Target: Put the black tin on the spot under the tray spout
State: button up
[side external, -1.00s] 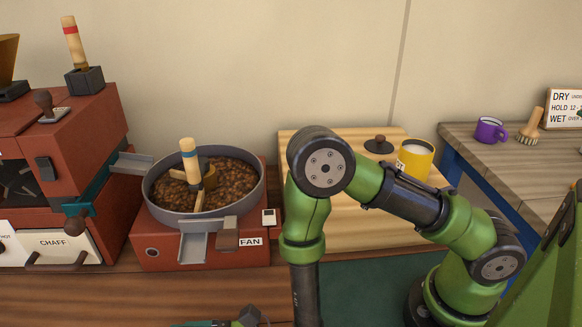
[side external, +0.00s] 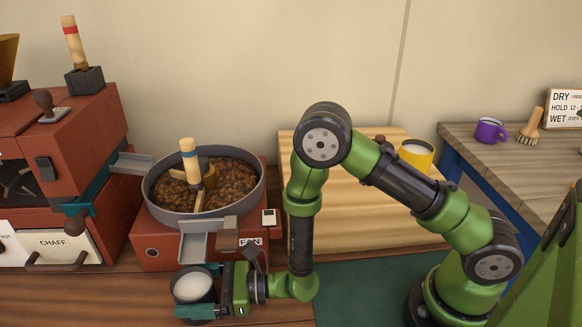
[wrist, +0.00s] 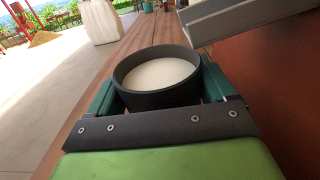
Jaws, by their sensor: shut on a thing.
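The black tin (side external: 193,286) is a round dark cup with a pale inside, upright near the front of the wooden bench. My gripper (side external: 196,296) is shut on it from the right, and in the wrist view the fingers hold both sides of the tin (wrist: 157,94). The tray spout (side external: 193,247) is a grey chute at the front of the round cooling tray (side external: 160,206), which holds brown beans. The tin is just below and in front of the spout in the side view. Whether the tin touches the bench is hard to tell. The marked spot is not visible.
The red cooler base (side external: 150,252) with the FAN label stands right behind the tin. A red roaster (side external: 90,125) with a CHAFF drawer (side external: 65,247) is at left. A yellow tin (side external: 418,160) stands on the wooden board (side external: 370,215). The bench front left is clear.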

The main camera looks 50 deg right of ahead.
jog(key=shift+f, duration=0.2)
jog(key=o, duration=1.1)
jog(key=shift+r, duration=0.1)
jog(key=shift+s+d, duration=0.2)
jog(key=shift+s, duration=0.05)
jog(key=v, duration=1)
jog(key=shift+s+d+r, duration=0.1)
jog(key=shift+d, duration=0.1)
jog(key=shift+s+d, duration=0.3)
jog(key=shift+s, duration=0.05)
jog(key=shift+a, duration=0.1)
